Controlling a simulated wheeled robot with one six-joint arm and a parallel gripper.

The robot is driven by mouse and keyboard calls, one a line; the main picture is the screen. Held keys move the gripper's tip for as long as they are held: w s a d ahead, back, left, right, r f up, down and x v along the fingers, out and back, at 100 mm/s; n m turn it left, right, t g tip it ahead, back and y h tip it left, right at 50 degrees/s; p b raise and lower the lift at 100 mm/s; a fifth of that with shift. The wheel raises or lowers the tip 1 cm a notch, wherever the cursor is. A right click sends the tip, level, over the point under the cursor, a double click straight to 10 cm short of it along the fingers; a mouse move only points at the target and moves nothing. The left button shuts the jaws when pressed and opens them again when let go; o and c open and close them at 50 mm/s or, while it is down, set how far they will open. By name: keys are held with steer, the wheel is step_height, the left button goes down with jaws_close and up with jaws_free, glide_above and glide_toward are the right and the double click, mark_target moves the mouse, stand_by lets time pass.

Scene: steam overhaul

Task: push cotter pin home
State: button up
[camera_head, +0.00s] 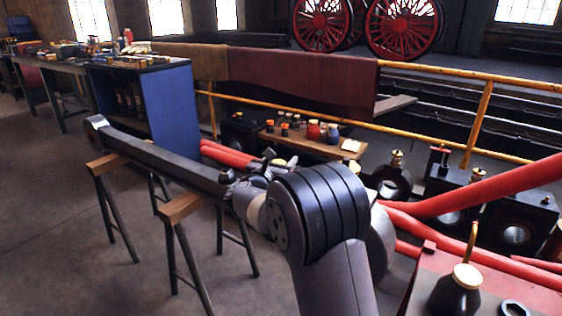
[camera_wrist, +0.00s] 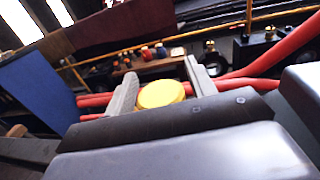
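My gripper (camera_wrist: 161,69) shows two grey fingers standing apart in the wrist view. A round yellow cap (camera_wrist: 160,94) lies between them in the picture; I cannot tell whether they touch it. In the head view a small pale cap (camera_head: 277,162) shows behind my arm, close to the near end of a long dark steel rod (camera_head: 160,160). The rod lies across two trestles with wooden tops (camera_head: 181,208). My arm hides much of that near end. I cannot make out the cotter pin in either view.
Red bars (camera_head: 490,187) run behind and right of my arm. An oil can (camera_head: 456,292) stands on a red surface at the lower right. A wooden board with jars (camera_head: 313,131), yellow railings (camera_head: 483,112) and a blue cabinet (camera_head: 165,105) stand beyond. The floor at left is clear.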

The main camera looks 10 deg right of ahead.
jaws_close()
steer(key=shift+f+b, duration=1.35)
steer(key=shift+f, duration=0.95)
steer(key=shift+c, duration=0.5)
jaws_free()
steer(key=o, duration=0.3)
steer(key=shift+r, duration=0.1)
steer(key=p+v, duration=0.2)
steer(key=v, duration=0.8)
steer(key=shift+s+a, duration=0.2)
steer(key=shift+s, duration=0.15)
steer(key=shift+w, duration=0.1)
